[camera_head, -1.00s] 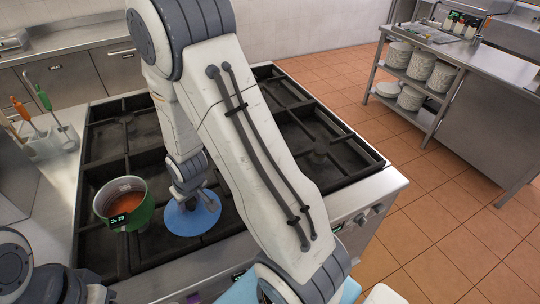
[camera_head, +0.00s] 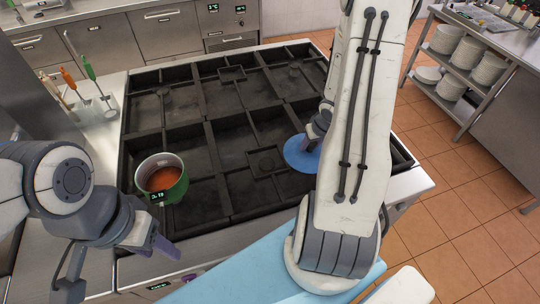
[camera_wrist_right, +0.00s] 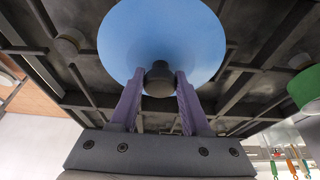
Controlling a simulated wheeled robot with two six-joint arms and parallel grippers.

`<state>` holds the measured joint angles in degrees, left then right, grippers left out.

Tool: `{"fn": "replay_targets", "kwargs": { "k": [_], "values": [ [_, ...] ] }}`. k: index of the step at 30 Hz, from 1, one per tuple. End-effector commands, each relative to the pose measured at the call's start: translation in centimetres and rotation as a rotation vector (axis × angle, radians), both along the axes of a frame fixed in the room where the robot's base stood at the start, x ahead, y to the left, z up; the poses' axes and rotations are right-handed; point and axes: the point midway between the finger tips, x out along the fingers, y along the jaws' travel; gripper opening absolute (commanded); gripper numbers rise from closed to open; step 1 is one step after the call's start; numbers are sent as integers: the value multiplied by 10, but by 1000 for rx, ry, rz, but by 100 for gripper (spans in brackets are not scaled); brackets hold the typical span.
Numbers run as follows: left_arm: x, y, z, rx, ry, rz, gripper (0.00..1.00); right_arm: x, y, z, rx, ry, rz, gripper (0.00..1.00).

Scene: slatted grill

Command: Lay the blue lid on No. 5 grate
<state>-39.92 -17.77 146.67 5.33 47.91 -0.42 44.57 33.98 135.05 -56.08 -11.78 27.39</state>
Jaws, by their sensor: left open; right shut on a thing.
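The round blue lid (camera_head: 302,158) is over the right part of the black slatted grill (camera_head: 190,205) in the head view. My right gripper (camera_wrist_right: 158,82) is shut on the lid's dark knob (camera_wrist_right: 158,72) in the right wrist view, where the lid's blue disc (camera_wrist_right: 165,30) spreads beyond the fingers. I cannot tell whether the lid touches the grates. No grate numbers are readable, so I cannot tell which is No. 5. My left gripper (camera_head: 118,264) is open and empty at the grill's front left. My right arm hides part of the grill's right side.
A green pot (camera_head: 172,190) with orange-red contents stands on the front left grates. Utensils (camera_head: 88,68) stand in a holder left of the grill. The middle and back grates look clear. A shelf with plates (camera_head: 468,53) stands at the back right.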

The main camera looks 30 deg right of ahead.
Motion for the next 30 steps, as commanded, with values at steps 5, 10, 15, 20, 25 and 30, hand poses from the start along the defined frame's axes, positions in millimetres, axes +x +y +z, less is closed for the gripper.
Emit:
{"fn": "replay_targets", "kwargs": {
  "k": [5,10,15,20,25,30],
  "values": [
    [0,0,-26,1,1,-2,50,34,24,-31,-1,-1,14,0],
    [0,0,-41,1,1,1,50,66,46,-52,-1,-1,15,0],
    [0,0,-47,1,1,3,50,86,59,-64,-1,-1,10,0],
    [0,0,-54,0,0,4,50,91,63,-73,0,1,9,0],
    [0,0,-68,1,1,6,50,91,63,-99,2,3,7,0],
    [0,0,-69,1,1,7,50,91,62,-106,-1,-1,7,0]
  ]
}}
